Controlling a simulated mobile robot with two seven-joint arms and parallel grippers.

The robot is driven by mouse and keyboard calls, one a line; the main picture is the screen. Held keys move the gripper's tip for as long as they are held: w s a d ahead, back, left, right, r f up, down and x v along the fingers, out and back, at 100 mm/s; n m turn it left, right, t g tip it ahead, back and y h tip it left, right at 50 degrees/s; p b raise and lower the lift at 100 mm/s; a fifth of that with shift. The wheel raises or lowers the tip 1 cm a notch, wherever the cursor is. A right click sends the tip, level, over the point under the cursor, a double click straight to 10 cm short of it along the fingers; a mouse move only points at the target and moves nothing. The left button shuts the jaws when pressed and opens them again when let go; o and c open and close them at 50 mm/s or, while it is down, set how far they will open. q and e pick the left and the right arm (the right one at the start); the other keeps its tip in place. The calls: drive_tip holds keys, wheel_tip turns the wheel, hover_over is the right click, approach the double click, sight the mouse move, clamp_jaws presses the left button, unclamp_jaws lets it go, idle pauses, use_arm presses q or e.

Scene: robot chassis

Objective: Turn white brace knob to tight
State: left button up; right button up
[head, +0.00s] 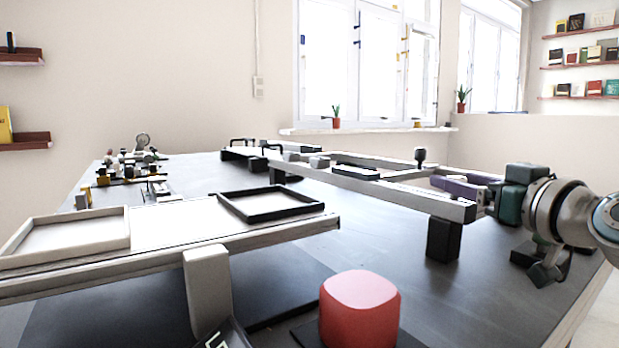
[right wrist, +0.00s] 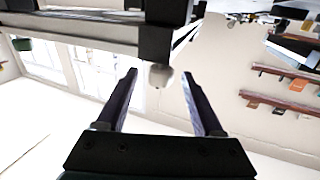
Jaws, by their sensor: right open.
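The white brace knob (right wrist: 160,76) shows in the right wrist view, small and pale, below a dark block on the frame rail. My right gripper (right wrist: 159,84) is open, with one finger on each side of the knob in the picture. I cannot tell whether either finger touches it; bright gaps show on both sides. In the head view my right gripper (head: 447,185) reaches in from the right, its purple finger beside the end of the chassis frame (head: 392,190). The knob cannot be made out there. My left gripper is not in view.
A dark upright knob (head: 420,154) stands on the far rail. A black support block (head: 443,240) holds up the frame end. A red rounded block (head: 360,308) is at the front. Trays (head: 70,235) lie at left. The dark table (head: 350,240) is clear between them.

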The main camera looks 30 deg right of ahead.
drive_tip(key=shift+b+x, duration=0.35)
drive_tip(key=shift+x, duration=1.95)
clamp_jaws()
